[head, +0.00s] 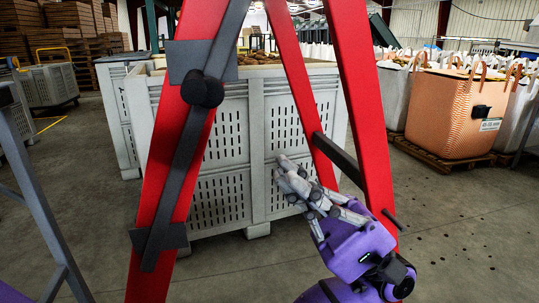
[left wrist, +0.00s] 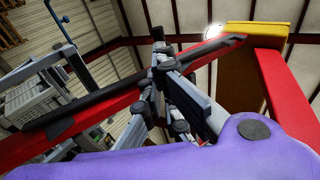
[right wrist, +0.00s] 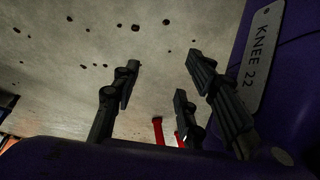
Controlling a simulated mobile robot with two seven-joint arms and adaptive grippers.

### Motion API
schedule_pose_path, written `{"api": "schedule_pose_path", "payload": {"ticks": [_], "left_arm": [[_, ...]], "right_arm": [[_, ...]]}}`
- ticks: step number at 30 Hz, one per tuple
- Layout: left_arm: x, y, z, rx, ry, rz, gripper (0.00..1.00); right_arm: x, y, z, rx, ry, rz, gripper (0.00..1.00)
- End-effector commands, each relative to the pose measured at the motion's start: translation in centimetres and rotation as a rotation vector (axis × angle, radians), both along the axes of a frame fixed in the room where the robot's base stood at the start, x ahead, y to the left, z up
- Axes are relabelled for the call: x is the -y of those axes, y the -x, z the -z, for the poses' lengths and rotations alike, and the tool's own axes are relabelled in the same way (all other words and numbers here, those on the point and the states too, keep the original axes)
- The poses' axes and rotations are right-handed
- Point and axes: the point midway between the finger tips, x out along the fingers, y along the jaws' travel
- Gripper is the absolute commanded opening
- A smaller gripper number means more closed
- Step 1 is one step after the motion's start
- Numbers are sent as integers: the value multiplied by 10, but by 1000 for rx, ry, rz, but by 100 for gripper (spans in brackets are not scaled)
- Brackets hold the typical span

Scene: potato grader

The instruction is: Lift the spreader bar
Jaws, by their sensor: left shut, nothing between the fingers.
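A long dark grey bar (head: 184,155) lies along the left red leg (head: 152,150) of a red A-shaped frame, with a round dark knob on it. A shorter dark bar (head: 338,158) spans the right red legs. I cannot tell which is the spreader bar. My left gripper (head: 290,178) is shut and empty, in front of the crate and between the red legs, apart from the long bar in the head view. Its fingers (left wrist: 166,62) also show close together in the left wrist view. My right gripper (right wrist: 160,75) is open and empty above the floor.
A grey slotted crate (head: 232,120) full of potatoes stands behind the red frame. An orange bulk bag (head: 445,115) stands on a pallet at the right. The concrete floor (head: 465,225) at the right is clear but for small dark specks.

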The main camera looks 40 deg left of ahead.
Motion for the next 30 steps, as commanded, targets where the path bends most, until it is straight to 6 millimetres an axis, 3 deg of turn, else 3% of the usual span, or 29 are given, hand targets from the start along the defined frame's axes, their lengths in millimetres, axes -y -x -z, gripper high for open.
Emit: {"api": "schedule_pose_path", "payload": {"ticks": [3,9,30], "left_arm": [[9,-8,14,-2,0,0,0],[15,-13,24,0,0,1,0],[15,-13,24,0,1,1,0]], "right_arm": [[2,14,3,-26,4,3,40],[3,17,4,-31,4,6,40],[-2,5,3,-10,-3,7,40]]}}
